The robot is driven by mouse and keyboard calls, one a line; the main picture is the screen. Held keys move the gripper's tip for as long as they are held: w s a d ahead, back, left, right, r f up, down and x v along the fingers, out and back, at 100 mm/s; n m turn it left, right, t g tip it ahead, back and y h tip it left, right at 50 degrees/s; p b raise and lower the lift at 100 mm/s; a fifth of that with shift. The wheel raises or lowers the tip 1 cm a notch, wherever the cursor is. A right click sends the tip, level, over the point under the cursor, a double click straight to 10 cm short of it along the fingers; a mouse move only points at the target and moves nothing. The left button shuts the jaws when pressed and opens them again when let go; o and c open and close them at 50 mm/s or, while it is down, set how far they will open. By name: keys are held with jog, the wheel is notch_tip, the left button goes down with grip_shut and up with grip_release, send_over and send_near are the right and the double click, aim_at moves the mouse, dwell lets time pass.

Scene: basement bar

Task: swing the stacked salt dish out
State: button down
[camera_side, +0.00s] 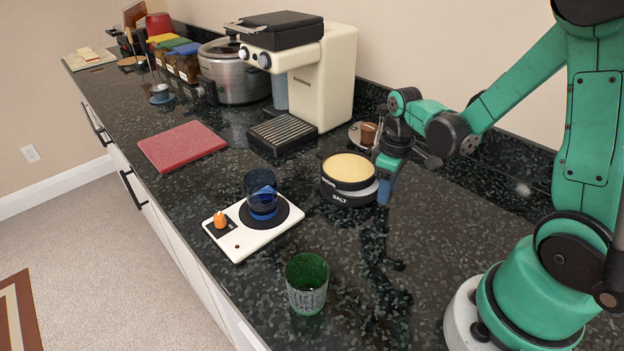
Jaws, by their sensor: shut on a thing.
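The stacked salt dish (348,198) stands on the dark counter in the middle of the side view. Its lower tier is dark and carries the word SALT. A grey band and a black upper tier sit above it, with a pale yellow round top (349,167). My gripper (384,190) is at the right side of the dish, pointing down, with its blue fingers against the dish's right edge. It is shut on the dish's edge there. The exact contact is partly hidden by the fingers. The dish stands upright.
A white hot plate (240,236) with a blue glass (262,194) is left of the dish. A green glass (307,283) stands in front. A cream coffee machine (330,75) is behind. A small brown cup (368,134) sits behind my gripper. Counter right of the dish is clear.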

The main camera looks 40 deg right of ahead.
jog(key=d+n, duration=0.1)
jog(key=s+d+n, duration=0.1)
jog(key=shift+d+n, duration=0.1)
jog(key=shift+n, duration=0.3)
jog(key=d+n, duration=0.2)
jog(key=shift+s+d+n, duration=0.1)
jog(key=shift+s+n, duration=0.05)
jog(key=shift+n, duration=0.25)
jog(key=shift+d+n, duration=1)
jog(key=shift+n, duration=0.2)
jog(key=shift+w+d+n, duration=0.3)
jog(key=shift+d+n, duration=0.35)
jog(key=shift+n, duration=0.2)
jog(key=shift+w+d+n, duration=0.3)
jog(key=shift+d+n, duration=0.3)
jog(key=shift+n, duration=0.25)
jog(key=c, duration=0.6)
grip_release()
jog(key=shift+o, duration=0.2)
